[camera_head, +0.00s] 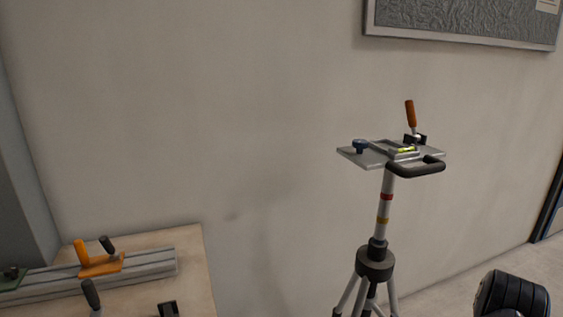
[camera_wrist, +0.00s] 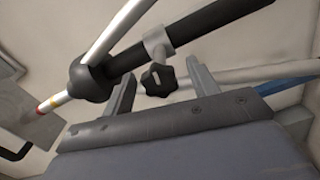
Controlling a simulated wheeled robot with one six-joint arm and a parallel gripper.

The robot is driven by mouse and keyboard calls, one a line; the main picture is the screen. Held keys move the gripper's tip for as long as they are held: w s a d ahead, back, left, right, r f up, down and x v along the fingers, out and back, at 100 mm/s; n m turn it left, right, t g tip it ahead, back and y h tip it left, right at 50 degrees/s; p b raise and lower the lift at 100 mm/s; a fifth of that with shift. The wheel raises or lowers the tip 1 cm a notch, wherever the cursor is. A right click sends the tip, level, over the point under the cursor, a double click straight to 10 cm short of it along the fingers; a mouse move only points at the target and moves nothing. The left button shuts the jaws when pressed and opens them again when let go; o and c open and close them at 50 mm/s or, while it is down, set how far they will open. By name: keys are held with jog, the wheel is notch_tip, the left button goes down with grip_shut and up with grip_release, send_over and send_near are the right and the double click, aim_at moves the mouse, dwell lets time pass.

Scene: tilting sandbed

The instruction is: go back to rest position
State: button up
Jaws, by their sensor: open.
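My gripper (camera_wrist: 162,78) shows in the wrist view, its two grey fingers spread apart with nothing held between them. A black star-shaped knob (camera_wrist: 158,82) on a tripod clamp appears in the gap between the fingertips. I cannot tell how far beyond them it is. The tripod (camera_head: 375,262) stands right of centre in the head view, carrying a small metal plate (camera_head: 358,157) with a spirit level, a blue knob, an orange-handled lever and a black loop handle.
A wooden table (camera_head: 190,255) at lower left bears a grey rail (camera_head: 150,265) with an orange-handled slider (camera_head: 100,265). A framed grey textured panel (camera_head: 460,18) hangs on the wall at upper right. Wall and open space lie between table and tripod.

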jog(key=v, duration=1)
jog(key=x, duration=1)
jog(key=shift+w+a, duration=0.2)
jog(key=shift+w, duration=0.15)
jog(key=shift+s+d+f+n+b, duration=0.15)
jog(key=shift+n+b, duration=0.4)
jog(key=shift+n, duration=0.45)
jog(key=n+b, duration=0.1)
jog(key=n, duration=0.2)
jog(key=n+b, duration=0.3)
jog(key=n, duration=0.2)
jog(key=n+b, duration=0.3)
jog(key=n, duration=0.2)
jog(key=n+b, duration=0.2)
jog(key=n, duration=0.3)
